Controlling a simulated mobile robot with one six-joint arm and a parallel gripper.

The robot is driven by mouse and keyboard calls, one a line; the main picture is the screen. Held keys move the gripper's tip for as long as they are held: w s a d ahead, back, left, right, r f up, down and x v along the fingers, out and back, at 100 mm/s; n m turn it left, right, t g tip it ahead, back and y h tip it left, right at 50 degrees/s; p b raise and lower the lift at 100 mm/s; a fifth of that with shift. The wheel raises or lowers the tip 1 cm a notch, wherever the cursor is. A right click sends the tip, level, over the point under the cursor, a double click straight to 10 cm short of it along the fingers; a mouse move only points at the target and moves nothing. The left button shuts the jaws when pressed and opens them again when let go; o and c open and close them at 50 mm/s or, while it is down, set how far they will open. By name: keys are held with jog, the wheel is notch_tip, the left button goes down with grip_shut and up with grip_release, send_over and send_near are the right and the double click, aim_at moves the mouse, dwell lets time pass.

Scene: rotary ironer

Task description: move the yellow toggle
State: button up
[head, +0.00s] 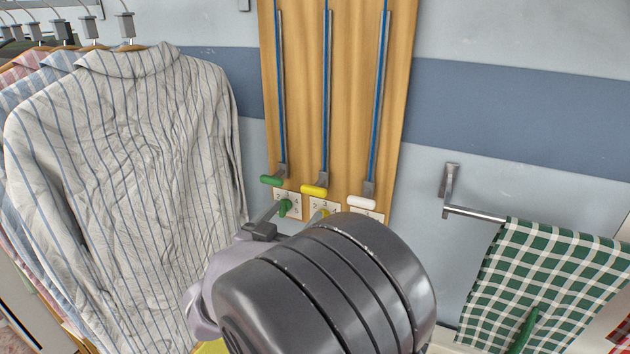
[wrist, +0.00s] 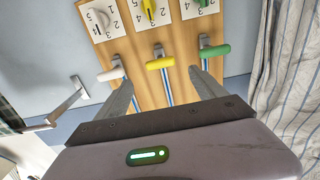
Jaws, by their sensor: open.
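In the wrist view, a small yellow toggle (wrist: 149,10) stands on the middle numbered plate, cut by the top edge. A yellow bar handle (wrist: 160,63) sits on the middle slide rail, between that plate and my gripper. In the head view the yellow handle (head: 314,190) hangs at the rail's lower end. The yellow toggle (head: 323,212) shows just below it, partly hidden by my gripper. My gripper (wrist: 160,77) is open and empty. Its fingertips lie either side of the yellow handle in the picture; contact cannot be told. In the head view my wrist hides much of the gripper (head: 298,211).
A green handle (head: 272,181) and a white handle (head: 361,202) flank the yellow one on the wooden board (head: 345,90). Each has a numbered plate below. Striped shirts (head: 120,170) hang left. A checked green towel (head: 545,280) hangs from a bar at right.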

aim_at(319, 183)
jog(key=b+x, duration=0.1)
jog(key=x, duration=1.2)
jog(key=shift+w+f+b, duration=0.1)
jog(key=shift+w+b, duration=0.25)
jog(key=shift+c, duration=0.4)
grip_shut()
